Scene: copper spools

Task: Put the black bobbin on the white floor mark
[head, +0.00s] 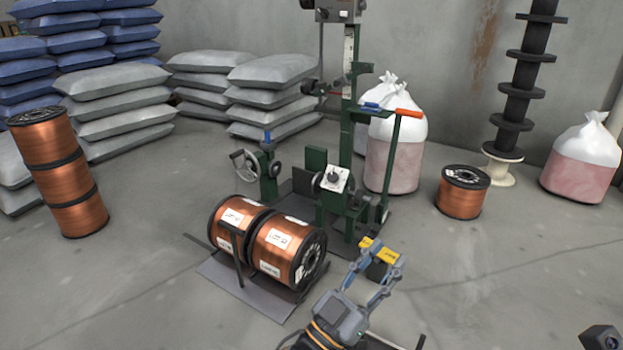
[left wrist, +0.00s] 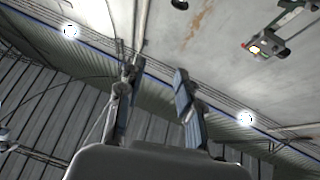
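Several empty black bobbins (head: 524,75) with wide flanges form a tall stack at the back right in the head view. Below them is a white flanged piece (head: 500,172) on the floor. I cannot make out a white floor mark, and no single black bobbin stands apart. My right gripper's fingers do not show.
Two copper spools (head: 285,250) lie on a low grey stand (head: 215,272) left of my left gripper. A green machine (head: 345,190) stands behind. A copper spool (head: 463,192) and a white sack (head: 583,160) flank the black stack. Open floor lies at right.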

